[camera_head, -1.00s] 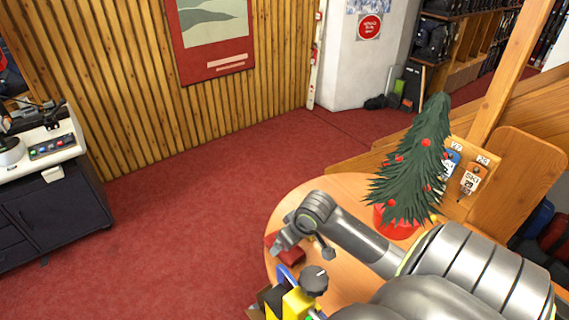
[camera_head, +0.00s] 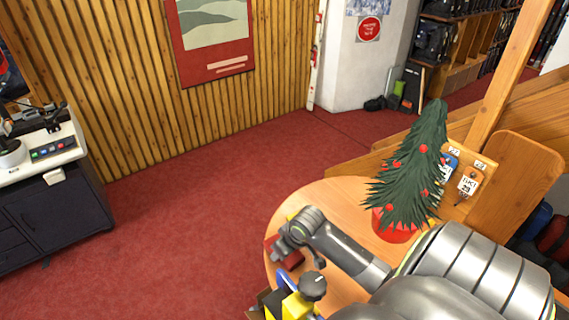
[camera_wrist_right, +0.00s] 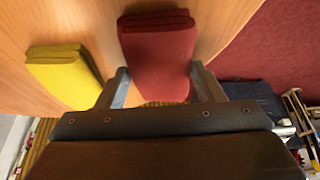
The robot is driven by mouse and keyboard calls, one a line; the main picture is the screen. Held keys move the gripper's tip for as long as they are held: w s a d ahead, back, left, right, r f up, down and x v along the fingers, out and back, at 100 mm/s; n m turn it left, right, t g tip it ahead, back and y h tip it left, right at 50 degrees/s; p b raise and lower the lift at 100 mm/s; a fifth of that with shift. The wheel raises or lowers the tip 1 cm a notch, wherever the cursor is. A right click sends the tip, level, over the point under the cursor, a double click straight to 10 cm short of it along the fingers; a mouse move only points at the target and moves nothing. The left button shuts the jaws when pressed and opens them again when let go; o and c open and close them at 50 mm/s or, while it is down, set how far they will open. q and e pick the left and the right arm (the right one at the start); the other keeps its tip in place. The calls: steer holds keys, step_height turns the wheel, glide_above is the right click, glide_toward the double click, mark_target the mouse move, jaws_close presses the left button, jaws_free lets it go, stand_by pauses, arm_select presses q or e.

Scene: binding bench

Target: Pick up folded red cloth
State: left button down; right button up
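The folded red cloth (camera_wrist_right: 157,50) lies on the round wooden table, between the two fingers of my right gripper (camera_wrist_right: 160,76) in the right wrist view. The fingers are apart, one on each side of the cloth's near end. Any contact is hard to tell. In the head view my right gripper (camera_head: 283,252) is over the table's left edge and partly hides the red cloth (camera_head: 292,258). My left gripper is not in view.
A folded yellow cloth (camera_wrist_right: 65,75) lies beside the red one. A small decorated tree in a red pot (camera_head: 395,230) stands on the round table (camera_head: 335,192). A yellow and black item with a dark knob (camera_head: 313,286) is at the near edge.

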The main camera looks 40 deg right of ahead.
steer(key=c, duration=0.4)
step_height(320, 180, up, 9)
steer(key=shift+f+b, duration=0.15)
steer(key=shift+b, duration=0.7)
steer(key=shift+r, duration=0.65)
